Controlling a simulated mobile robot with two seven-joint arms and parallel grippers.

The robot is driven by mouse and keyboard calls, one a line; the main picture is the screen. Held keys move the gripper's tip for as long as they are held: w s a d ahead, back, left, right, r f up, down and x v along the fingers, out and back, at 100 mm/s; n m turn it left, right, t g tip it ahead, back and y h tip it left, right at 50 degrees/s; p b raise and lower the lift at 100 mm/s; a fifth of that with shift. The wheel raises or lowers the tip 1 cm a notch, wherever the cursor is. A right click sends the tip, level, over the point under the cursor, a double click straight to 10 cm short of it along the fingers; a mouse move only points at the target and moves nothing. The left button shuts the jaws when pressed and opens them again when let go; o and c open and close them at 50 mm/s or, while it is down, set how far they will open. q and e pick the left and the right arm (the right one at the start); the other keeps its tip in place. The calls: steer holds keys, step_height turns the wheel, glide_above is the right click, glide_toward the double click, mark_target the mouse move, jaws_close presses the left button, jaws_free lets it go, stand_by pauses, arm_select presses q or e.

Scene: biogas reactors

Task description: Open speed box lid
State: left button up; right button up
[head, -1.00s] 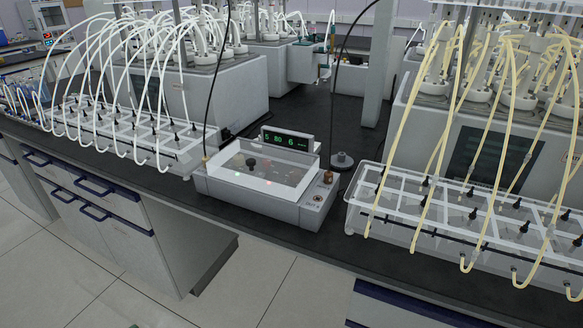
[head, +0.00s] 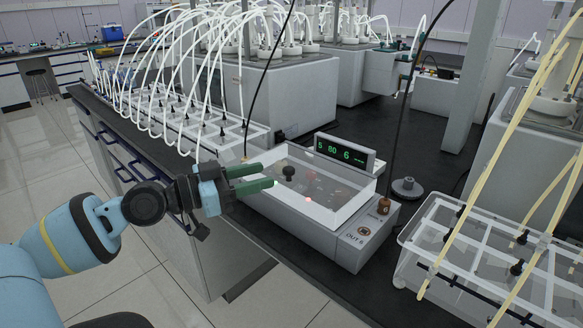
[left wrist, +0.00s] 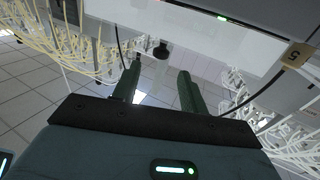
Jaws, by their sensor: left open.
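The speed box (head: 330,236) is a grey box on the black bench, with a lit green display (head: 345,151) at its back. I cannot tell whether a finger touches the lid. My right gripper does not show.
A clear rack with white tubes (head: 190,125) stands to the left of the box. Another rack with yellow tubes (head: 470,262) stands to the right. A black cable rises behind the box. A round dark-grey piece (head: 407,188) sits on the bench right of it.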

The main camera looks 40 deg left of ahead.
mark_target(289, 168)
arm_select(q)
steer(key=p+x, duration=0.3)
steer(key=x, duration=0.2)
steer(key=shift+w+r, duration=0.1)
steer(key=shift+r, duration=0.1)
steer(key=shift+p+x, duration=0.4)
steer(key=shift+x, duration=0.7)
steer(key=shift+f, duration=0.2)
jaws_close()
